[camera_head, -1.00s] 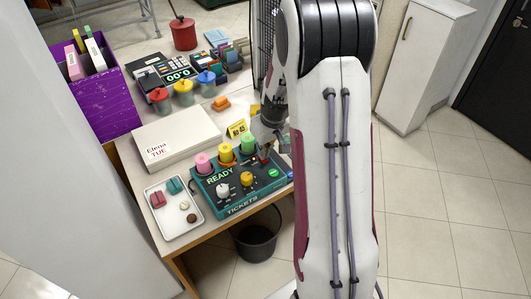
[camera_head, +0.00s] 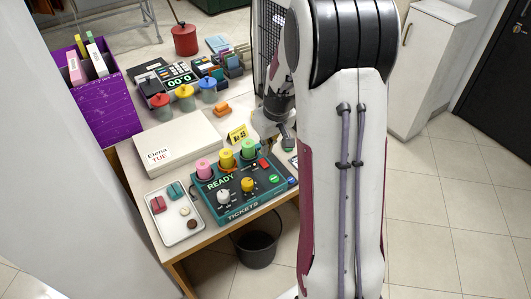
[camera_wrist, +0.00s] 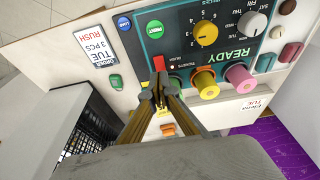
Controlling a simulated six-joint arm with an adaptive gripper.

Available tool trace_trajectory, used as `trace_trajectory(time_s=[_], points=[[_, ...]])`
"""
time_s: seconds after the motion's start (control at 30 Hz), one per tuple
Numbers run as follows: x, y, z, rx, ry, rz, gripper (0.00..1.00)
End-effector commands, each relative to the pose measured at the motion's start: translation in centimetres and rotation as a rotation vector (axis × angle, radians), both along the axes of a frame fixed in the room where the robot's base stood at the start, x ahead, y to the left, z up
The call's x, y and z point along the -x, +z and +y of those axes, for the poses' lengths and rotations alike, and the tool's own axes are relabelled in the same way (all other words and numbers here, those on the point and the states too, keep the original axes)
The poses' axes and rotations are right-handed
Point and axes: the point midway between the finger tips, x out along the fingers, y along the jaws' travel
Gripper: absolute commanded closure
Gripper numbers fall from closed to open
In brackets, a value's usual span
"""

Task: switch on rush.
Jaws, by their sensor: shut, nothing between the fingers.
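The teal ticket machine (camera_head: 240,205) stands on the counter, its display reading READY. Its red switch (camera_head: 264,163) is near the far right corner of the panel; it also shows in the wrist view (camera_wrist: 159,63), with small RUSH lettering beside it. My gripper (camera_wrist: 158,86) is shut and empty, its fingertips right beside the red switch in the wrist view; I cannot tell whether they touch it. In the head view the fingers are partly hidden by my arm. Which way the switch is tipped is not clear.
Pink (camera_head: 203,169), yellow (camera_head: 226,160) and green (camera_head: 248,149) rolls stand along the machine's back. A green print button (camera_wrist: 155,29), yellow knob (camera_wrist: 204,34) and white knob (camera_wrist: 252,23) share the panel.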

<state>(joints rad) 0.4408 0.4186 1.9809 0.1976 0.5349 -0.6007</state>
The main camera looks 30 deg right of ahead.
Motion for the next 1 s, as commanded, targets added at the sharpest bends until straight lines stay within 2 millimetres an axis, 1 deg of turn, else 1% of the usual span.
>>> trace_trajectory(time_s=[0.1,0.6,0.8,1.0], points=[[0.6,1.3,0.0,0.001,0.0,-0.002,1.0],[3.2,6.1,0.0,0.001,-0.001,-0.002,1.0],[4.0,7.5,0.0,0.0,0.0,0.0,1.0],[4.3,8.0,0.0,0.0,0.0,0.001,1.0]])
